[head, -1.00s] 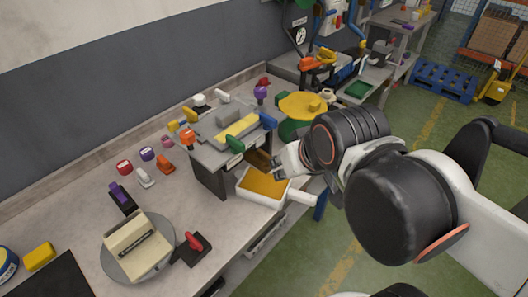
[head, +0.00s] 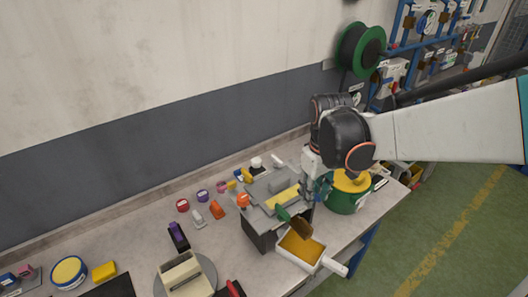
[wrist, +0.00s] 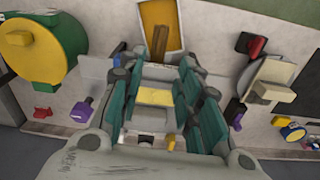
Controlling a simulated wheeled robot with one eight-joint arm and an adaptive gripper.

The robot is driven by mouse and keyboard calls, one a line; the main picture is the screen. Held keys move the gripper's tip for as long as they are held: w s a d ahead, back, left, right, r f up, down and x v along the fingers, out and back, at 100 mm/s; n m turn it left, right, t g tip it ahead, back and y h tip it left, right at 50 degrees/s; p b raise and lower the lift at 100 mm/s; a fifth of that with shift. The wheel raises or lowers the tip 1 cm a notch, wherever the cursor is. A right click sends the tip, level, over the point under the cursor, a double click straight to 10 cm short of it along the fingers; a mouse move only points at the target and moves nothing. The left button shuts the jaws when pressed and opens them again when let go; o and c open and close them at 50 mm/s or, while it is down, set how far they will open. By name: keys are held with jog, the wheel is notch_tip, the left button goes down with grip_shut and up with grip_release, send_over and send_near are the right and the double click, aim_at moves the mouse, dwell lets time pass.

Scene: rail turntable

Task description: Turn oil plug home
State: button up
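A grey fixture (head: 262,222) stands on the bench with a yellow strip (head: 285,197) on top. A green handle (head: 282,212) is at its front. Small orange (head: 243,200) and yellow (head: 246,175) knobs stand at its left. I cannot tell which part is the oil plug. My gripper (head: 318,190) points down at the fixture's right end and hides part of it. In the wrist view its teal-padded fingers (wrist: 160,85) are apart, with the yellow strip (wrist: 155,97) and a small yellow knob (wrist: 170,144) seen between them. I see nothing held.
A white tray with orange-yellow contents (head: 332,265) sits in front of the fixture, a brown piece (head: 300,229) at its edge. A green drum with yellow top (head: 345,200) stands close right of my gripper. A round turntable (head: 207,268) is at left. Several small coloured parts lie along the wall.

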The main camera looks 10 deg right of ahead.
aim_at(307, 223)
jog(key=f, duration=0.4)
jog(key=f+b, duration=0.1)
jog(key=f, duration=0.9)
jog(key=shift+w+b, duration=0.35)
jog(key=shift+b, duration=0.05)
jog(key=shift+c, duration=0.3)
grip_shut()
